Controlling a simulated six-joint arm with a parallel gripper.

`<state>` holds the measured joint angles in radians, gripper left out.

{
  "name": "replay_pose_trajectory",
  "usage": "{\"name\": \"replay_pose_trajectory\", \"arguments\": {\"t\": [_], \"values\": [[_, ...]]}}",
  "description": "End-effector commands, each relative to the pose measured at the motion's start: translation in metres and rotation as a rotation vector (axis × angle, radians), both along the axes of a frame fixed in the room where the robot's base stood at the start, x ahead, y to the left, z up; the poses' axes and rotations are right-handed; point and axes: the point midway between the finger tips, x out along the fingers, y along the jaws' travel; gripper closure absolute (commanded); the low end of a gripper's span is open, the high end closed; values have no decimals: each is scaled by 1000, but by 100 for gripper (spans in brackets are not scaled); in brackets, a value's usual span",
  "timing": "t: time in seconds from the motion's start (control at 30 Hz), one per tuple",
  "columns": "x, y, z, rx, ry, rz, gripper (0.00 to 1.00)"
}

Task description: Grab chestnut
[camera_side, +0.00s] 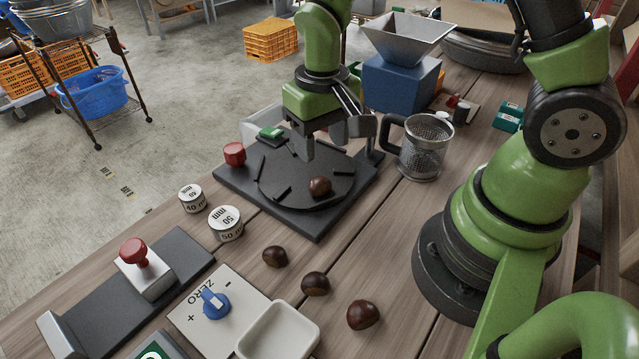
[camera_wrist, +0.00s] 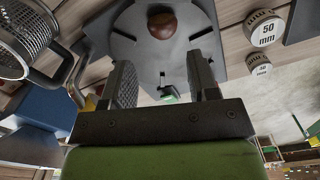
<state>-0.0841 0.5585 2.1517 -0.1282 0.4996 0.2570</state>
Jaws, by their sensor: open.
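One brown chestnut (camera_side: 320,187) lies on the dark round plate (camera_side: 285,188) of a black base. It also shows in the wrist view (camera_wrist: 161,25), at the top of the picture beyond my fingers. Three more chestnuts lie on the wooden table: one near the base (camera_side: 275,256), one in the middle (camera_side: 315,284) and one farther right (camera_side: 362,314). My gripper (camera_side: 328,135) hangs over the far part of the round plate, apart from the chestnut on it. In the wrist view its two fingers (camera_wrist: 162,85) are spread with nothing between them.
A mesh cup (camera_side: 427,150) and a blue box with a metal hopper (camera_side: 402,85) stand right of and behind the plate. A red knob (camera_side: 234,153) sits at the base's left corner. White weights (camera_side: 225,223), a dial panel (camera_side: 215,310) and a white dish (camera_side: 280,332) stand nearer.

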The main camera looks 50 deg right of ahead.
Motion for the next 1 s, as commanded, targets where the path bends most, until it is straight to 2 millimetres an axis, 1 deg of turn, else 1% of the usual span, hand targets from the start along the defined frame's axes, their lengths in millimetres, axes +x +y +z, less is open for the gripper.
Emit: {"name": "replay_pose_trajectory", "arguments": {"t": [0.03,0.1,0.2,0.37,0.63,0.77,0.97,1.0], "values": [[-2,0,-9,-1,8,0,45],[-1,0,-19,0,6,0,45],[-1,0,-29,0,4,0,45],[0,1,-39,0,3,0,45],[2,3,-76,2,4,-1,45],[2,3,-84,3,2,-1,45],[2,3,-84,3,0,-1,45],[2,3,-84,3,0,-1,50]]}}
